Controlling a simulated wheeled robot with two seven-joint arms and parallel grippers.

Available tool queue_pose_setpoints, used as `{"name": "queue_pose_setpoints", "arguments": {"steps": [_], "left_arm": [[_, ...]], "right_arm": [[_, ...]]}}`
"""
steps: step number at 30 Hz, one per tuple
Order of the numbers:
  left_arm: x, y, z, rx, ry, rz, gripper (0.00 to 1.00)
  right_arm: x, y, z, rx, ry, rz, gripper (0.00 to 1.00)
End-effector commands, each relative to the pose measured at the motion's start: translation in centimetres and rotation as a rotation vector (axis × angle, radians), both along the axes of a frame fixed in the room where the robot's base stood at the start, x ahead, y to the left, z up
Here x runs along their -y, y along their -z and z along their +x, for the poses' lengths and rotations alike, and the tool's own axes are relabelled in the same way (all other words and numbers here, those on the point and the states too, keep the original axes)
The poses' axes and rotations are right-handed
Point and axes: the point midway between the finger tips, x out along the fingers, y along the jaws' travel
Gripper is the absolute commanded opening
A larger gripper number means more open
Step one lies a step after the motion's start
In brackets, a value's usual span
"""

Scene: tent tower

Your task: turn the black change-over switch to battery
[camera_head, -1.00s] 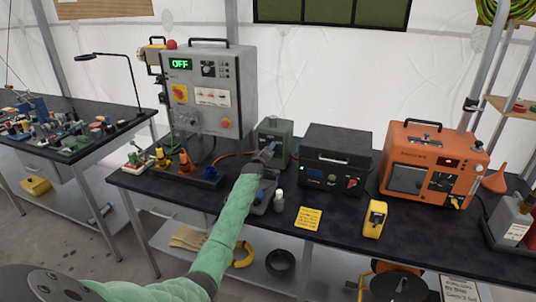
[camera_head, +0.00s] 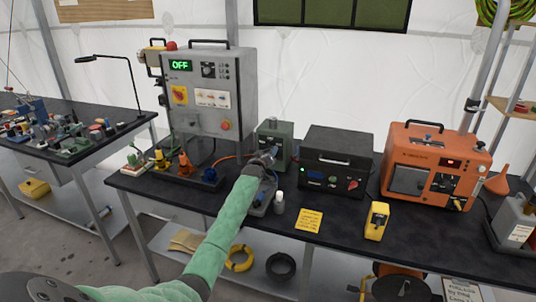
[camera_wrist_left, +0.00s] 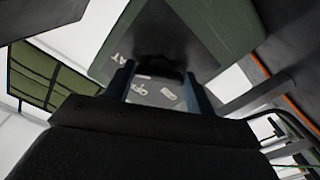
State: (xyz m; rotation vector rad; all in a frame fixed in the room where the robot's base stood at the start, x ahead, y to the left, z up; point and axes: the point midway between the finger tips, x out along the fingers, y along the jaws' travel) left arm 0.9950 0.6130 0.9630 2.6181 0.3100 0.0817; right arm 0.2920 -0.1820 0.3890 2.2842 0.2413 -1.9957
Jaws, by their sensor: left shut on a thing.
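The green switch box (camera_head: 281,133) stands at the back of the black bench, left of a black unit. My left gripper (camera_head: 270,153) reaches its front face and covers the switch in the head view. In the left wrist view, the dark switch knob (camera_wrist_left: 160,65) lies between the two fingers of my left gripper (camera_wrist_left: 160,82), which is shut on it. Letters ending in "AT" show on the box face beside it, and a pale label shows between the fingers. The knob's exact pointing direction is too dark to tell. My right gripper is not in view.
A grey cabinet (camera_head: 212,90) with a green "OFF" display stands to the left. A black unit (camera_head: 335,155) and an orange generator-like box (camera_head: 435,165) stand to the right. A small white bottle (camera_head: 279,202), a yellow note (camera_head: 308,220) and a yellow meter (camera_head: 376,220) are near the front.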

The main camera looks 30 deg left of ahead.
Motion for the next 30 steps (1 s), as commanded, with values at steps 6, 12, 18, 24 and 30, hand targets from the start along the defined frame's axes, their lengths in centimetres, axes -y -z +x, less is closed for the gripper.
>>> {"name": "queue_pose_setpoints", "arguments": {"steps": [6, 12, 18, 24, 30], "left_arm": [[0.2, 0.6, -0.1, -0.008, 0.002, -0.002, 0.32], [0.2, 0.5, -0.1, -0.007, 0.002, -0.002, 0.76], [0.1, 0.3, 0.0, -0.003, 0.001, -0.002, 0.76], [0.2, 0.4, -0.7, -0.003, 0.001, -0.002, 0.76], [0.9, 0.5, -3.1, -0.002, 0.001, -0.003, 0.76]], "right_arm": [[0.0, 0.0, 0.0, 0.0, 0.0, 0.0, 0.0], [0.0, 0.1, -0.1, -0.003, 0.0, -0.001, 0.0], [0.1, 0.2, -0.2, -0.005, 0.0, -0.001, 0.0], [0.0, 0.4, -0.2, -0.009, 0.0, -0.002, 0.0], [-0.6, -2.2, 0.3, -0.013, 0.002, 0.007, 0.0]]}}
